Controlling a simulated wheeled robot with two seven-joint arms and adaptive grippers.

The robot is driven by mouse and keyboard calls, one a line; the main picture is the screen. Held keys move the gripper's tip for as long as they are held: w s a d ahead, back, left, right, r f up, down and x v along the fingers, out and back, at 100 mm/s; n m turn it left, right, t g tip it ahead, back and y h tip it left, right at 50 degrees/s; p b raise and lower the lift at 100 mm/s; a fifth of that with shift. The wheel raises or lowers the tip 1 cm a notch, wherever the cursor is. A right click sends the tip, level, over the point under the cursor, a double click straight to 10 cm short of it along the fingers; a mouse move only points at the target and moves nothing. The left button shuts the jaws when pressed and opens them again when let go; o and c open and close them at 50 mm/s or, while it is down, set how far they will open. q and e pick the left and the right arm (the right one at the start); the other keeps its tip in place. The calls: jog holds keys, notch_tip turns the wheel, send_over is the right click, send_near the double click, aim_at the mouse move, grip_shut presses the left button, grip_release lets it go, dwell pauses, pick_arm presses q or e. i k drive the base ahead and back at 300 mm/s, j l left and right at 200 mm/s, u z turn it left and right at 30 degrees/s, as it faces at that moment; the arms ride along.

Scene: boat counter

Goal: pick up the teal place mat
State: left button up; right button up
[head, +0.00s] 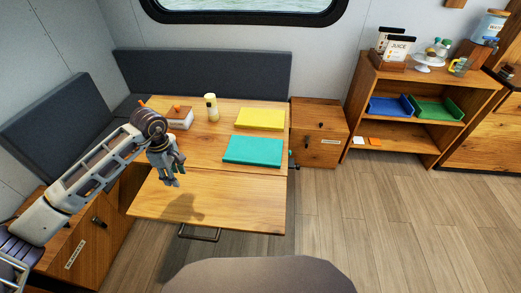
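The teal place mat (252,150) lies flat on the wooden table, near the right edge and just behind the seam with the front leaf. My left gripper (172,180) hangs over the table to the left of the mat, apart from it, with its fingers pointing down. Its fingers look spread with nothing visible between them. My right gripper is not in the head view.
A yellow mat (260,119) lies behind the teal one. A pale yellow bottle (211,107) and a wooden box (179,118) stand at the table's back left. The table's front leaf (240,200) is bare. A cabinet (318,135) and a shelf (420,145) stand to the right.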

aim_at(256, 151)
jog(key=i+l, duration=0.15)
jog(key=l, duration=0.15)
jog(key=i+l, duration=0.15)
jog(key=l, duration=0.2)
jog(key=i+l, duration=0.15)
jog(key=l, duration=0.15)
jog(key=i+l, duration=0.15)
jog(key=l, duration=0.15)
